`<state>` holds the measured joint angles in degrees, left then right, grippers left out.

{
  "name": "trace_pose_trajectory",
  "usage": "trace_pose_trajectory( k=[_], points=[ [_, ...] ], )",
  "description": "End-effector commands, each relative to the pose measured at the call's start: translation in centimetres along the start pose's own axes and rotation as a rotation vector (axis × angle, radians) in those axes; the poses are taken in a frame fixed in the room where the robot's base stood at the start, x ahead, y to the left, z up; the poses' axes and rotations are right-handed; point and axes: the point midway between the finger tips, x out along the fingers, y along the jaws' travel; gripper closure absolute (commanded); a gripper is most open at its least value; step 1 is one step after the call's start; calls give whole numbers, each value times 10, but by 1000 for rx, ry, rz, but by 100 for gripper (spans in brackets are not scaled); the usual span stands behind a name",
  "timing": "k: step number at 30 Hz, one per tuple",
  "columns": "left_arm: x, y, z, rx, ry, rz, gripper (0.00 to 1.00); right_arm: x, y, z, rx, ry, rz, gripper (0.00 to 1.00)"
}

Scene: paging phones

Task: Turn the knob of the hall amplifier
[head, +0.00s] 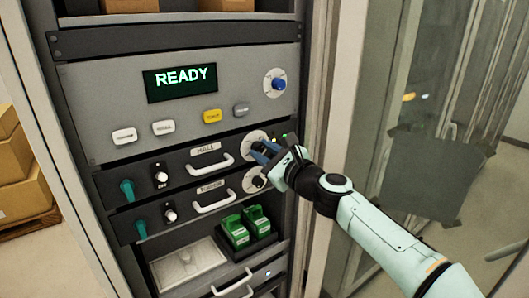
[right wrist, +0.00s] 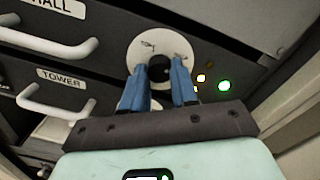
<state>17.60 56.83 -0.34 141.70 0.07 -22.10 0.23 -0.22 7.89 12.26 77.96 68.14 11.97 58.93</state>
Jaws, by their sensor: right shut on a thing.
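The hall amplifier (head: 183,168) is a dark rack unit with a HALL label and a white handle. Its black knob (right wrist: 159,70) sits on a round white dial (head: 256,136) at the unit's right end. My right gripper (head: 262,150) reaches in from the right, its blue fingers shut on the knob's two sides. In the right wrist view the fingers (right wrist: 160,82) flank the knob, and part of the knob and the lower dial are hidden. A green light (right wrist: 224,85) glows beside the dial. My left gripper is not in view.
Just below is the tower amplifier (head: 180,206) with its own knob (head: 254,180). Above is a panel with a READY display (head: 181,82), several buttons and a blue knob (head: 277,84). Green devices (head: 236,231) stand lower down. A rack post and glass door are at right.

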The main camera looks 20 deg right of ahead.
Motion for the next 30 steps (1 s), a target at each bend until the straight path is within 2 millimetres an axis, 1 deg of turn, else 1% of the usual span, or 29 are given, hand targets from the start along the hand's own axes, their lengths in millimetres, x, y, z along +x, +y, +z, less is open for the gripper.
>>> trace_pose_trajectory(
  k=[6,7,8,9,17,20,23,26,30],
  points=[
    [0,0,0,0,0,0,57,0,0,1,0,-1,-1,100],
    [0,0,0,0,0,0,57,0,0,1,-1,-1,-1,69],
    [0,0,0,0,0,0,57,0,0,1,-1,-1,-1,59],
    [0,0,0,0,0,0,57,0,0,1,-1,-1,-1,46],
    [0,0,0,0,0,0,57,0,0,0,-1,-1,0,46],
    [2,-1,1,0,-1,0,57,-4,0,0,-1,0,-1,46],
    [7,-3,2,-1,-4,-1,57,-15,0,-1,-2,0,-3,46],
    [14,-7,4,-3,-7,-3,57,-34,0,-2,-2,0,-3,46],
    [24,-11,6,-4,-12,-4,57,-67,0,-1,-3,0,-3,46]
  ],
)
